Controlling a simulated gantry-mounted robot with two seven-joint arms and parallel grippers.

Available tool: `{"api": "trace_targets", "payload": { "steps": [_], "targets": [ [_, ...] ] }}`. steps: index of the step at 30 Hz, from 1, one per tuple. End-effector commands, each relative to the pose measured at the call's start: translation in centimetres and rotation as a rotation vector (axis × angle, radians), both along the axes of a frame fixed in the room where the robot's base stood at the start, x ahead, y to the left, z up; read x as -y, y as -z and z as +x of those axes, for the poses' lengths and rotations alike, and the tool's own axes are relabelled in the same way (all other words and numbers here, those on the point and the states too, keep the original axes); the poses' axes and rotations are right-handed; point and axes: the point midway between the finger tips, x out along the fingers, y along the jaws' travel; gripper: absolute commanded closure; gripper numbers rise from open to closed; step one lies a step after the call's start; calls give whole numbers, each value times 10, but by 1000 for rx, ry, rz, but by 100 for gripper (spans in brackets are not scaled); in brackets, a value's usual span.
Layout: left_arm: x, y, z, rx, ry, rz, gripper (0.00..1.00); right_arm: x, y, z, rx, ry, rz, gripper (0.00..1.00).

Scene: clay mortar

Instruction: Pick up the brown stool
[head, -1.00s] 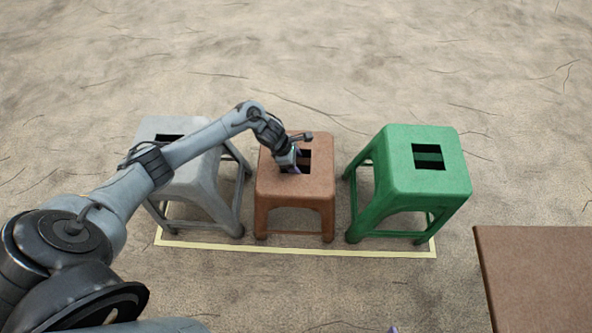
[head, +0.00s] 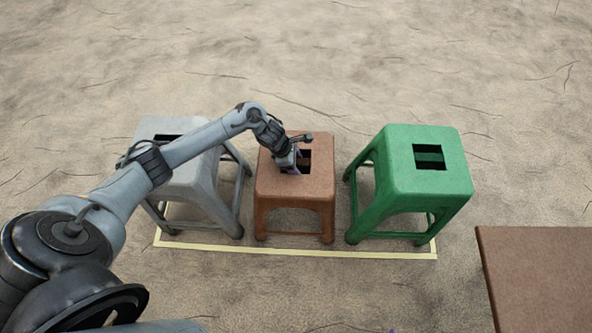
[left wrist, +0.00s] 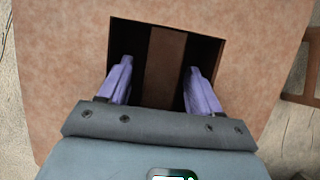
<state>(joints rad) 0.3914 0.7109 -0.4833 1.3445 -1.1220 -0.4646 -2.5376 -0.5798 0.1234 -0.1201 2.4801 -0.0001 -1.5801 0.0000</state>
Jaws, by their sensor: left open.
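The brown stool (head: 310,190) stands upright on the ground between a grey stool and a green stool. Its seat has a square hole with a brown bar across the middle, seen close in the left wrist view (left wrist: 165,70). My left gripper (head: 295,170) is over the stool's seat at the hole. In the left wrist view its two purple fingers (left wrist: 158,75) are apart, one on each side of the bar, and reach to or into the hole. I cannot tell whether they touch the bar. My right gripper is not in view.
The grey stool (head: 205,182) stands close on the left, partly behind my left arm. The green stool (head: 428,180) stands close on the right. A pale yellow line (head: 300,252) on the ground runs in front of the stools. A brown flat-topped surface (head: 540,270) is at the lower right.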

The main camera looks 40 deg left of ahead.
Motion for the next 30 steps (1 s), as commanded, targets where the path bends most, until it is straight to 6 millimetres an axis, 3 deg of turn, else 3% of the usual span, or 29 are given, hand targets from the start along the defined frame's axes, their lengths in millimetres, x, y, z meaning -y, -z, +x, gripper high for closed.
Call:
{"api": "trace_targets", "payload": {
  "steps": [7,19,30],
  "targets": [
    [0,0,0,0,0,0,39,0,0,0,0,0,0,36],
    [0,0,0,0,0,0,100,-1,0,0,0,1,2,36],
    [0,0,0,0,0,0,100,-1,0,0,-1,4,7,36]
  ]
}}
